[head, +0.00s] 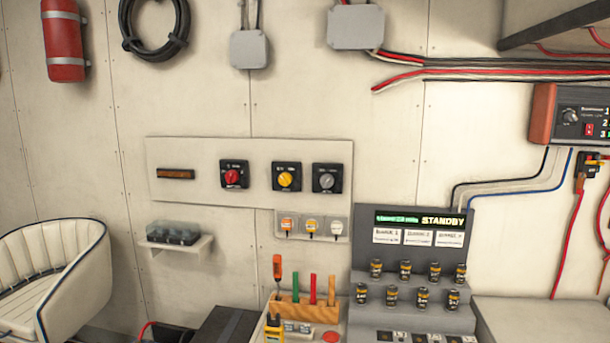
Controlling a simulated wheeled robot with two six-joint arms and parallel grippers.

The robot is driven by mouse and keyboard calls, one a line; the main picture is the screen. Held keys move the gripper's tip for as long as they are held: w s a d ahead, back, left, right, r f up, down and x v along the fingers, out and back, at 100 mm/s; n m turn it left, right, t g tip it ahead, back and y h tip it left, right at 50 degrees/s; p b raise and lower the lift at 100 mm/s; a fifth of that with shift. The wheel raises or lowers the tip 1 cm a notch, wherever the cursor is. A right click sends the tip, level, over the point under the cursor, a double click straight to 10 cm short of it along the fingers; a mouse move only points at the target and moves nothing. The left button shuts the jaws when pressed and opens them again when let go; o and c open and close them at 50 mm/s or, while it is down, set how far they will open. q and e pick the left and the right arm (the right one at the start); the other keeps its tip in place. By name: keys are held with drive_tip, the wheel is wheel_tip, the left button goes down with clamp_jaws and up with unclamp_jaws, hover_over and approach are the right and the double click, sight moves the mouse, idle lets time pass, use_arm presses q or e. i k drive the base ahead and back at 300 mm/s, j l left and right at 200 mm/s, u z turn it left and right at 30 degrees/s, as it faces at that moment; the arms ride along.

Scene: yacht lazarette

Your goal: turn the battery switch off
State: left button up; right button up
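A pale panel (206,155) on the wall carries three rotary switches in a row. The left one has a red knob (232,176), the middle one a yellow knob (285,179) and the right one a grey knob (327,181). Their small labels are too blurred to read, so I cannot tell which is the battery switch or how each is set. Neither of my grippers shows in the head view.
Below the panel are a small shelf with a clear-lidded box (173,233), a holder with three small plugs (312,227), a wooden tool rack (304,311) and a stepped stand (385,293) with several cylinders under a STANDBY display (443,221). A white seat (60,280) stands left.

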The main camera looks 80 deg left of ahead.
sight(231, 177)
drive_tip(key=u, duration=3.35)
